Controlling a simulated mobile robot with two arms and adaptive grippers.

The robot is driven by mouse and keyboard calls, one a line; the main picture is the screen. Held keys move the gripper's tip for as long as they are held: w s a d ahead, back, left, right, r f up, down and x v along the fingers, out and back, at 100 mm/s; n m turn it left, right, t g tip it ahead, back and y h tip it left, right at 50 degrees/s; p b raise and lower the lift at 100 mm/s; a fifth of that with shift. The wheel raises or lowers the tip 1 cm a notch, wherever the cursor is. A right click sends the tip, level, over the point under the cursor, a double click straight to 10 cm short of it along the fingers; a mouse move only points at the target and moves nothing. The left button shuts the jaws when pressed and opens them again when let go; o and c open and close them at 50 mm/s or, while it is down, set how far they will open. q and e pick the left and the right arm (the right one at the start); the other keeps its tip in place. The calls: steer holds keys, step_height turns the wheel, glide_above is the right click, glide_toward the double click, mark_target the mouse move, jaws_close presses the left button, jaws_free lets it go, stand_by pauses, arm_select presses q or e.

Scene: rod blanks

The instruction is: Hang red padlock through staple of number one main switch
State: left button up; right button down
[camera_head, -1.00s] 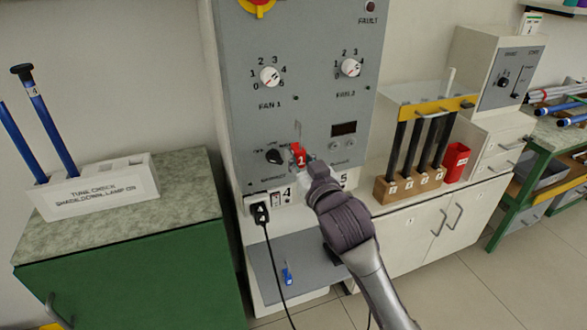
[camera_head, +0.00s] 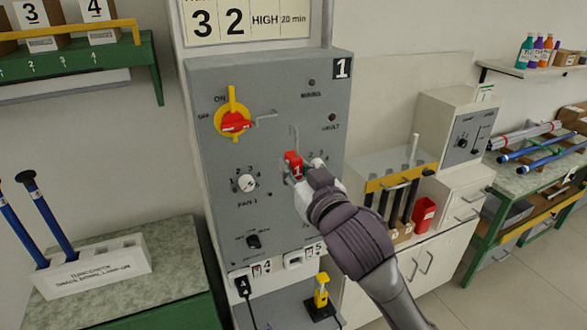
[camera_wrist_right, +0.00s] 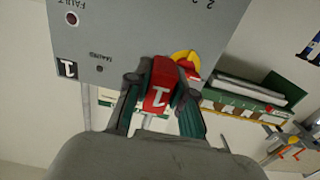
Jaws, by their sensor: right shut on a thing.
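The red padlock (camera_head: 293,166) bears a white 1. My right gripper (camera_head: 302,176) is shut on it and holds it in front of the grey panel (camera_head: 295,85), over the FAN 2 knob area. The padlock also shows between the fingers in the right wrist view (camera_wrist_right: 158,88). A thin shackle line stands above it in the head view. The main switch (camera_head: 234,122) has a red handle on a yellow plate at the panel's upper left, with a metal staple (camera_head: 262,117) at its right. The padlock is apart from the staple, below and right of it. My left gripper is out of view.
The panel carries a FAN 1 knob (camera_head: 247,183), a black switch (camera_head: 254,242) and a number 1 plate (camera_head: 342,68). A white rack with blue rods (camera_head: 95,266) stands on the left bench. A red cup (camera_head: 424,213) stands on the right cabinet. The air before the panel's upper half is clear.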

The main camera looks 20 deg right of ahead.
steer(key=shift+w+p, duration=0.35)
steer(key=shift+w, duration=0.4)
glide_toward(264, 139)
steer(key=shift+r, duration=0.95)
steer(key=shift+w+p, duration=0.6)
steer(key=shift+w, duration=2.6)
steer(key=shift+w+f, duration=0.1)
steer(key=shift+w, duration=0.15)
steer(key=shift+s+f+b, duration=0.1)
steer(key=shift+f+b, duration=0.45)
steer(key=shift+f, duration=0.35)
